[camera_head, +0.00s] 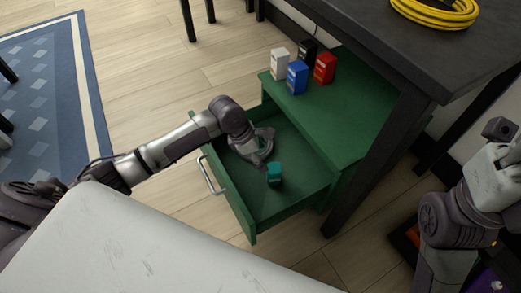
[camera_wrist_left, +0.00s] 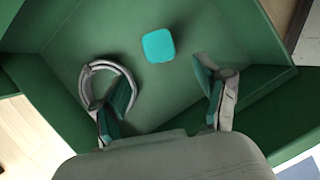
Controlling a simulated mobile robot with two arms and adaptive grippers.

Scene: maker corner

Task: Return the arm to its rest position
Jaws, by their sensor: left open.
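My left gripper (camera_head: 262,150) is over the open green drawer (camera_head: 285,205), with its arm coming in across the drawer's front. In the left wrist view its two fingers (camera_wrist_left: 165,105) are spread apart with nothing between them. A small teal block (camera_head: 274,173) lies in the drawer just beyond the fingertips, and it also shows in the left wrist view (camera_wrist_left: 158,45). A grey ring-shaped thing (camera_wrist_left: 105,85) shows by the left finger in the wrist view; I cannot tell what it is. My right arm is at the right edge, and its fingers are not clearly seen.
White (camera_head: 280,63), blue (camera_head: 297,77), red (camera_head: 325,68) and black boxes stand on the green cabinet top (camera_head: 345,110). A dark table (camera_head: 400,50) with a yellow cable coil (camera_head: 435,12) overhangs at right. The drawer has a metal handle (camera_head: 210,175).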

